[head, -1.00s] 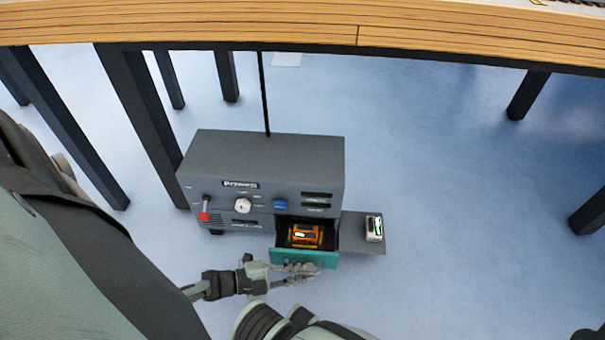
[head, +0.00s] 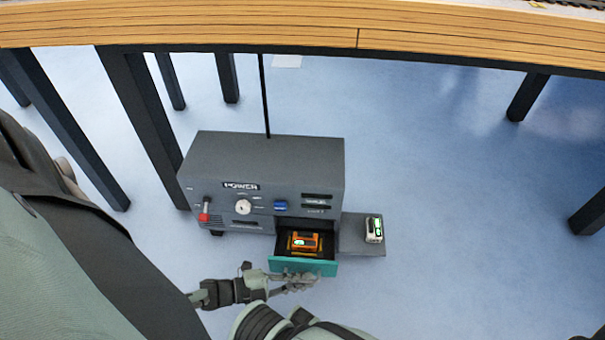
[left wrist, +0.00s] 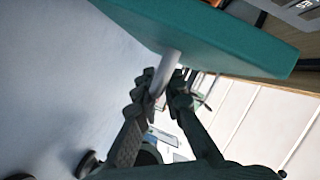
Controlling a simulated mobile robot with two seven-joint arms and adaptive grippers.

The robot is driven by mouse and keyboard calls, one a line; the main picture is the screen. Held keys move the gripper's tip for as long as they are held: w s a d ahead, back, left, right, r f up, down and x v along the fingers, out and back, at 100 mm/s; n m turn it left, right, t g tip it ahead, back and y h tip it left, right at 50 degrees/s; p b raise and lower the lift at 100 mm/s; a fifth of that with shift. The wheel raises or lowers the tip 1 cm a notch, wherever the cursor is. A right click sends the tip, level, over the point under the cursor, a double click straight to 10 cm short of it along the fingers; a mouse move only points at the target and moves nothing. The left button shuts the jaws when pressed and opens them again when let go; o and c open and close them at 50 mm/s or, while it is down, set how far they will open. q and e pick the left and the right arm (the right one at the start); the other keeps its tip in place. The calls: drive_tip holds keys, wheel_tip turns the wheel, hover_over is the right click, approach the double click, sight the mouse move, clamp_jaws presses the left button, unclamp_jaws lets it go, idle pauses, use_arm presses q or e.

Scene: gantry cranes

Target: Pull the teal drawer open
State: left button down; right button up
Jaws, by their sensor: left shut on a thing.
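The teal drawer (head: 302,266) stands pulled out of the lower part of the grey power box (head: 262,165) in the head view. An orange device (head: 303,242) with a lit green display lies inside it. My left gripper (head: 312,279) is at the drawer's front. In the left wrist view the teal drawer front (left wrist: 215,32) fills the top, and the fingers of my left gripper (left wrist: 167,90) are shut around its pale round handle (left wrist: 167,72). The handle's far end is partly hidden by the fingers. My right gripper is not in view.
A small side shelf (head: 350,243) to the right of the drawer carries a white device (head: 374,229) with a green display. A wooden tabletop (head: 250,28) on dark legs (head: 150,130) runs above the box. The blue floor to the right is clear.

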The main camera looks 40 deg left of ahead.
use_arm(q)
drive_tip(key=c, duration=1.9)
unclamp_jaws()
drive_tip(key=v, duration=1.2)
drive_tip(key=shift+a+f, duration=0.1)
